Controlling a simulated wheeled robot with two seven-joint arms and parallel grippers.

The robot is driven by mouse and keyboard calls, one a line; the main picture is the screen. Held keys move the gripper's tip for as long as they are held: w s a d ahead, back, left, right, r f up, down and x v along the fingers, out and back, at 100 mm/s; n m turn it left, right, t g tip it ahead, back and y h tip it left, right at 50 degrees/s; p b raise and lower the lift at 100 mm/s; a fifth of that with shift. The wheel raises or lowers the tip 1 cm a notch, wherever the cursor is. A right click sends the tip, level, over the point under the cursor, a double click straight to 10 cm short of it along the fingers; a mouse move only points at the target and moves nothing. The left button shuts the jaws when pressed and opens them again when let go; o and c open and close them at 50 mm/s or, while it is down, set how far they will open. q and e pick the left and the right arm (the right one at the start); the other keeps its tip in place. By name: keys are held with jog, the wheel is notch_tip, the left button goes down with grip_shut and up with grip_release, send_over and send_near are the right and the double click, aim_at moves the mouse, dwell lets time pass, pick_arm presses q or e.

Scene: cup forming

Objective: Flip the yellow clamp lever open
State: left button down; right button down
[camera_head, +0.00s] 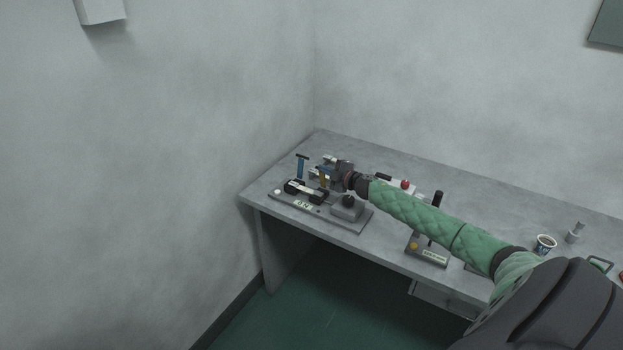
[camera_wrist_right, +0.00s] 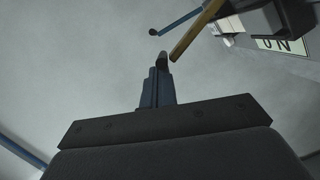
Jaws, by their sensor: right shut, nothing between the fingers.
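The yellow clamp lever (camera_head: 322,177) stands up from the fixture on the left part of the table, partly crowded by my right gripper (camera_head: 327,168). In the right wrist view the lever (camera_wrist_right: 197,30) is a yellow-brown bar slanting from upper right. Its free end lies just right of my shut, empty right fingertips (camera_wrist_right: 163,57). A narrow gap shows in the picture; I cannot tell whether they touch in depth. My left gripper is not in view.
A blue T-shaped handle (camera_head: 302,166) stands left of the lever. The fixture's grey base (camera_head: 333,220) carries a black-and-white part (camera_head: 305,190) and a grey block (camera_head: 347,208). A station with a black upright handle (camera_head: 437,199) and a cup (camera_head: 545,243) are further right.

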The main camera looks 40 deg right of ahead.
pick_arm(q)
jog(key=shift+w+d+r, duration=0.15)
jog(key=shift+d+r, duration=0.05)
pick_arm(e)
jog(key=d, duration=0.2)
jog(key=w+d, duration=0.1)
jog(key=shift+w+d+f+m, duration=0.1)
jog(key=shift+d+f+m, duration=0.05)
jog(key=shift+d+m, duration=0.25)
jog(key=shift+a, duration=0.1)
